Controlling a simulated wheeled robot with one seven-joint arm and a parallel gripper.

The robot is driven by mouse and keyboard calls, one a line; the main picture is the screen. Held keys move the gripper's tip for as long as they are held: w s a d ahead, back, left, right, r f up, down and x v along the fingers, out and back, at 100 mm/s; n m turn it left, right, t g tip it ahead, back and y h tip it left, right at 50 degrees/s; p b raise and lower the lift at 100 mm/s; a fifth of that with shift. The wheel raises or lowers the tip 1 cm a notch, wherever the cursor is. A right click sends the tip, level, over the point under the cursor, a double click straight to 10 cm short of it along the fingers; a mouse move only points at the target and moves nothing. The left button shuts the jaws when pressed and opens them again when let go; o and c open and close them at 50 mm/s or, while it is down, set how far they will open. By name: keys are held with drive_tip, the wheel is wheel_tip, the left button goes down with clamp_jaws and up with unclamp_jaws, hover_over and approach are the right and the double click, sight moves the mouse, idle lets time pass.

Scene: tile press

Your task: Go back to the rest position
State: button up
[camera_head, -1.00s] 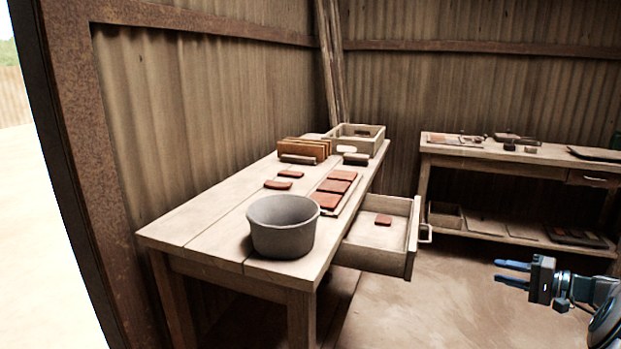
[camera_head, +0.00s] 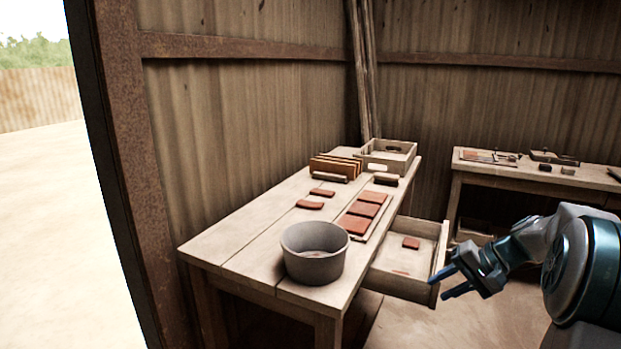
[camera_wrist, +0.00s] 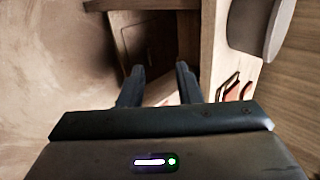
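My gripper (camera_head: 447,283) is in the right part of the head view, in front of the open drawer's near right corner. Its two blue fingers are apart with nothing between them. In the wrist view my gripper (camera_wrist: 160,78) also shows two separated dark fingers, with floor and the table's underside beyond. My arm reaches in from the right edge of the head view.
The wooden table (camera_head: 225,243) holds a grey bucket (camera_head: 314,267), red tiles (camera_head: 360,208), a rack of brown boards (camera_head: 335,167) and a wooden crate (camera_head: 388,158). Its drawer (camera_head: 428,230) stands open with a tile (camera_head: 411,243) inside. A second table (camera_head: 480,170) stands at the back right.

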drive_tip(key=s+a+r+n+g+h+p, duration=0.25)
drive_tip(key=s+a+r+h+p, duration=0.25)
drive_tip(key=s+a+r+p, duration=0.5)
drive_tip(key=s+a+r+n+h+p, duration=0.1)
drive_tip(key=s+a, duration=0.1)
drive_tip(key=s, duration=0.5)
drive_tip(key=s+a+r+n+t+h+p, duration=0.1)
drive_tip(key=s+a+n, duration=0.1)
drive_tip(key=s, duration=0.5)
drive_tip(key=shift+s+a+r+h+p, duration=0.2)
drive_tip(key=shift+a+h+p, duration=0.1)
drive_tip(key=shift+a+h, duration=0.15)
drive_tip(key=shift+a+t, duration=0.1)
drive_tip(key=shift+t, duration=0.15)
